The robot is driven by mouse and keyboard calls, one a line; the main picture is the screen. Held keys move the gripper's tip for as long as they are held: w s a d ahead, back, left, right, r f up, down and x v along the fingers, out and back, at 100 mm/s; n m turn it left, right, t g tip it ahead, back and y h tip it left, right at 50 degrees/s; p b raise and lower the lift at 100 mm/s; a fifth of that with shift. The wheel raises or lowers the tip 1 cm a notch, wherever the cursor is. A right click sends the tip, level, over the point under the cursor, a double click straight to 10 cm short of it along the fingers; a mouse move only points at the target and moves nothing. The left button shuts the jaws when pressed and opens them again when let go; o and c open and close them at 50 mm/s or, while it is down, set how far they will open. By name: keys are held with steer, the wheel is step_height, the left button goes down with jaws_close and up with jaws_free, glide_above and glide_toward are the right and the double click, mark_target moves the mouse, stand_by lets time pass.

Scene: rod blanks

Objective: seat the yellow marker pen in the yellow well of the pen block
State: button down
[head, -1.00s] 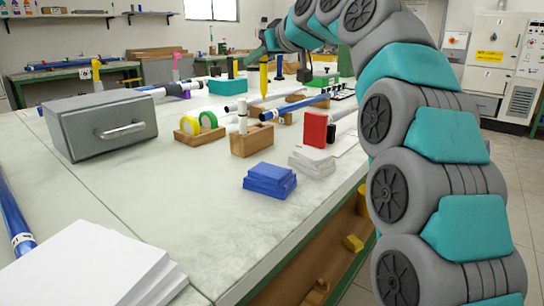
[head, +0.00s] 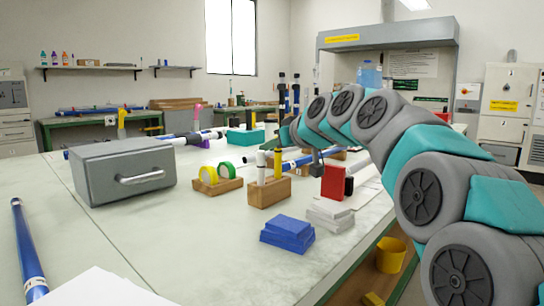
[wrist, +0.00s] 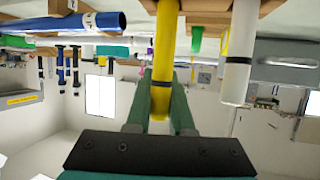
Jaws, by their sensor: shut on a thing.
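The yellow marker pen (head: 278,164) is upright in the head view, its lower end at the top of the right part of the wooden pen block (head: 268,196). My gripper is shut on the pen; its green fingers (wrist: 160,100) clasp one end of it in the upside-down wrist view. The pen (wrist: 165,50) runs past the block to the frame's top edge there, so its far end is hidden. I cannot tell how deep it sits in a well. A white marker pen (head: 261,166) stands in the block just left of it; it also shows in the wrist view (wrist: 238,60).
A wooden holder with yellow and green tape rolls (head: 218,184) stands left of the block. A grey drawer box (head: 124,177) is further left. A red box (head: 333,182), white stack (head: 330,215) and blue stack (head: 288,232) lie to the right and front.

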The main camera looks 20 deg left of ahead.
steer(key=shift+f, duration=1.05)
steer(key=shift+f+b, duration=0.25)
steer(key=shift+b, duration=0.05)
steer(key=c, duration=0.8)
jaws_free()
steer(key=shift+r, duration=0.1)
steer(key=v, duration=1.2)
steer(key=shift+r, duration=0.15)
